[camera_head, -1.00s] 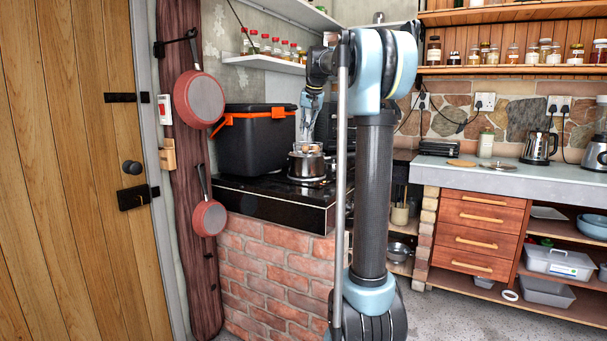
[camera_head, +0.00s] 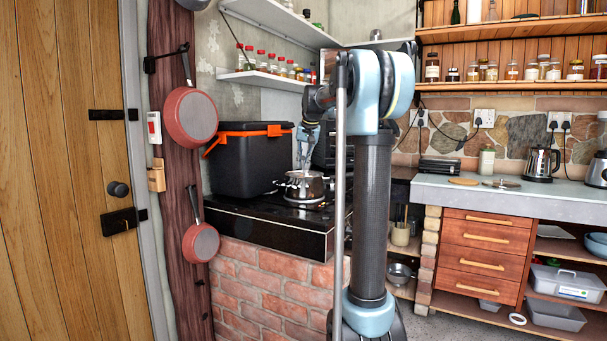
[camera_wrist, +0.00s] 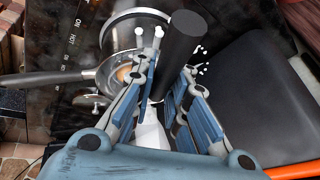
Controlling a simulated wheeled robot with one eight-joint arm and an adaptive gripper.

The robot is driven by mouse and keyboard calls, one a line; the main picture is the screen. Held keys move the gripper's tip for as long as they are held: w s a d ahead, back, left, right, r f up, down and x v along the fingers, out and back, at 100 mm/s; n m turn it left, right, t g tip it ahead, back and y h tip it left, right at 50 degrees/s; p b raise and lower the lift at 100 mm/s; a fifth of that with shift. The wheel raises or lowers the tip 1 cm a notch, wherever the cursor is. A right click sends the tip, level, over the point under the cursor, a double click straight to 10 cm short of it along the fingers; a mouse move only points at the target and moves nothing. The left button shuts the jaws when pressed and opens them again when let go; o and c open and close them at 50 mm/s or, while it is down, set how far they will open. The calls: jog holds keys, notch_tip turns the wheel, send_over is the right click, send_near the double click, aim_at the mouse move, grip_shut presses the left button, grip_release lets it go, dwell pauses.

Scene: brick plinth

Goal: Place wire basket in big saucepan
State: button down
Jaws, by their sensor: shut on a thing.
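A shiny saucepan (camera_head: 304,188) stands on the black hob top, and in the wrist view a pan with a long handle (camera_wrist: 45,78) shows left of the fingers. A large shiny rim (camera_wrist: 118,24) curves beside it; I cannot tell for certain whose rim it is. My gripper (camera_head: 304,164) points down just over the saucepan. In the wrist view its blue-padded fingers (camera_wrist: 160,98) are closed around a thick dark handle (camera_wrist: 182,42), which appears to belong to the wire basket. The basket's mesh is not clearly visible, and the fingers hide part of the pan.
A black box with orange clips (camera_head: 250,160) stands close on the left of the hob top (camera_head: 265,226); its dark lid fills the right of the wrist view. A spice shelf (camera_head: 270,78) hangs above. A stone worktop (camera_head: 460,194) lies to the right.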

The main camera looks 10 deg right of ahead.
jog(key=shift+f, duration=2)
jog(key=c, duration=1.6)
grip_release()
jog(key=v, duration=1.2)
jog(key=s+d+f+n+g, duration=0.1)
jog(key=s+f, duration=1.2)
jog(key=s, duration=0.1)
jog(key=s+d+f, duration=0.1)
jog(key=s+f, duration=1.3)
jog(key=s, duration=0.1)
jog(key=s+d+f+n+g+h, duration=0.1)
jog(key=s+f, duration=1.2)
jog(key=s, duration=0.1)
jog(key=shift+s+d+f+n+g, duration=0.2)
jog(key=shift+s+d+n+g, duration=0.1)
jog(key=shift+d, duration=0.05)
